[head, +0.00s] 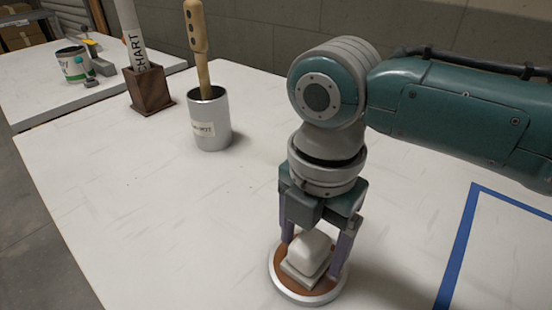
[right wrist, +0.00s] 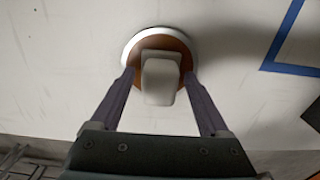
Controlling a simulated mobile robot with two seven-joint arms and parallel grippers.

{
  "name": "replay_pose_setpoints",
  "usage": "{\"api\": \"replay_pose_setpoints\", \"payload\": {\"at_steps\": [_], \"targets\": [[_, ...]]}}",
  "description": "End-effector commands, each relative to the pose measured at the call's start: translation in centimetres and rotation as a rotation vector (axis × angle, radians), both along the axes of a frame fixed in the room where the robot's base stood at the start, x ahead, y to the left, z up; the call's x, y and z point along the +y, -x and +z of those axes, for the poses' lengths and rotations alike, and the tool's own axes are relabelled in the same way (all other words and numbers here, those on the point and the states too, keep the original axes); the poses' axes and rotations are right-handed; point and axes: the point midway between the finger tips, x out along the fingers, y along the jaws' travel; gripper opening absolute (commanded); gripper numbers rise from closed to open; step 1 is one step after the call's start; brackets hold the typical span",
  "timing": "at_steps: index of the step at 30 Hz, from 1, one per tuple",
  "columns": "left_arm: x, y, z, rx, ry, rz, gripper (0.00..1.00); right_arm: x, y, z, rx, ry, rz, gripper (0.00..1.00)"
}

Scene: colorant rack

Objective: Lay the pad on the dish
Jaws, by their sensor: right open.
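The pad (head: 309,256), a pale block with a wider base, sits on the brown inside of the round dish (head: 281,284), which has a pale rim. In the right wrist view the pad (right wrist: 159,80) lies over the dish (right wrist: 132,46), inside its rim. My right gripper (head: 313,256) points down over the dish with one finger on each side of the pad. It is open, with gaps between the fingers and the pad in the right wrist view (right wrist: 160,80). My left gripper is not in view.
A metal canister (head: 210,122) holding a wooden-handled tool (head: 198,45) stands at the back. Left of it, a dark wooden holder (head: 148,90) holds a rolled chart (head: 131,35). Blue tape (head: 458,250) marks the table at right. The table left of the dish is clear.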

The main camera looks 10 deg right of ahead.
Motion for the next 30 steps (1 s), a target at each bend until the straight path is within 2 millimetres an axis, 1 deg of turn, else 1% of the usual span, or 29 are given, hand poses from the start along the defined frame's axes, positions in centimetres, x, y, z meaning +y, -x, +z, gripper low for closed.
{"api": "replay_pose_setpoints", "payload": {"at_steps": [4,8,11,15,18,21,25,30], "targets": [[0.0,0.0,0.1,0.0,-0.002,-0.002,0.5,0.0,0.0,0.2,0.0,0.0,0.0,0.79],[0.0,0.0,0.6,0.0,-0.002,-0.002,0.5,0.0,-0.1,1.5,-0.003,-0.001,0.0,0.79],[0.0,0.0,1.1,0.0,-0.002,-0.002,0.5,0.0,-0.1,3.5,-0.005,-0.001,0.001,0.79],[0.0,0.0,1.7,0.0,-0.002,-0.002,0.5,0.0,-0.1,6.8,-0.005,-0.001,0.002,0.79],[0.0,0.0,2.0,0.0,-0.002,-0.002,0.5,0.0,-0.2,9.0,-0.005,-0.001,0.0,0.79],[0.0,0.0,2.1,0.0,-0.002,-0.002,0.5,0.0,-0.1,10.6,-0.004,-0.002,0.0,0.79],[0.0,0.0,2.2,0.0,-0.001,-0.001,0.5,0.0,-0.1,12.0,-0.001,-0.001,0.0,0.79],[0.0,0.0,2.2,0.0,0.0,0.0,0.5,0.1,0.0,12.4,0.0,-0.002,-0.003,0.79]]}}
